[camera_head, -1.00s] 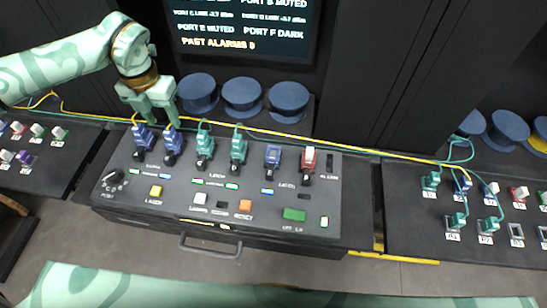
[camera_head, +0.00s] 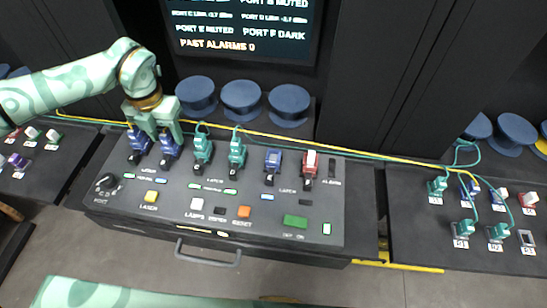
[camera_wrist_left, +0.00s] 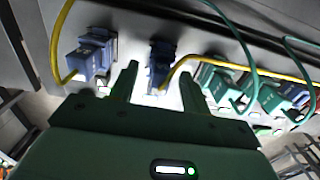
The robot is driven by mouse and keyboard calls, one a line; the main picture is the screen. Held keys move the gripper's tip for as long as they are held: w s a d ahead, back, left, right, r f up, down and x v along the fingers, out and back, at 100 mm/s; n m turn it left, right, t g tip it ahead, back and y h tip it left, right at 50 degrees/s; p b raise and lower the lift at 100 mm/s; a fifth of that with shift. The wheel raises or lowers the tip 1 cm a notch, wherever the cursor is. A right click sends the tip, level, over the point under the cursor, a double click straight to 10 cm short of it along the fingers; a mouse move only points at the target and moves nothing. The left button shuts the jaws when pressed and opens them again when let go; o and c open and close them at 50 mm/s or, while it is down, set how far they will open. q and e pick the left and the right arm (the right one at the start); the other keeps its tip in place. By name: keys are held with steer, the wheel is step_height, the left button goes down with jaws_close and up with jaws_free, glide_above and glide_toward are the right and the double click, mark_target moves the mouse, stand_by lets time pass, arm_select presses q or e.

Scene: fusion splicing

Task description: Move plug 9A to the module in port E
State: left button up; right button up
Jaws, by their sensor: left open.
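My left gripper (camera_head: 166,138) is open over the left end of the console, above the two blue plugs. In the left wrist view its fingers (camera_wrist_left: 160,88) stand on either side of the second blue plug (camera_wrist_left: 160,58), which has a yellow cord; contact cannot be told. The first blue plug (camera_head: 138,143) stands to the left, also with a yellow cord. Two green plugs (camera_head: 203,150) (camera_head: 237,155) stand to the right, then a blue module (camera_head: 272,163) and a red-and-white one (camera_head: 309,165) without visible cords. My right gripper is not in view.
The console (camera_head: 100,222) has buttons, a knob and a front handle (camera_head: 208,254). Yellow and green cords run along its back. Side tables (camera_head: 420,250) hold more plugs. Blue round caps (camera_head: 241,97) stand behind, below a screen (camera_head: 240,28) reading "PORT E MUTED".

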mark_target(164, 132)
arm_select(q)
steer(key=shift+p, duration=0.6)
stand_by(0.6)
jaws_close()
steer(key=shift+r, duration=0.15)
steer(key=shift+r+p, duration=2.9)
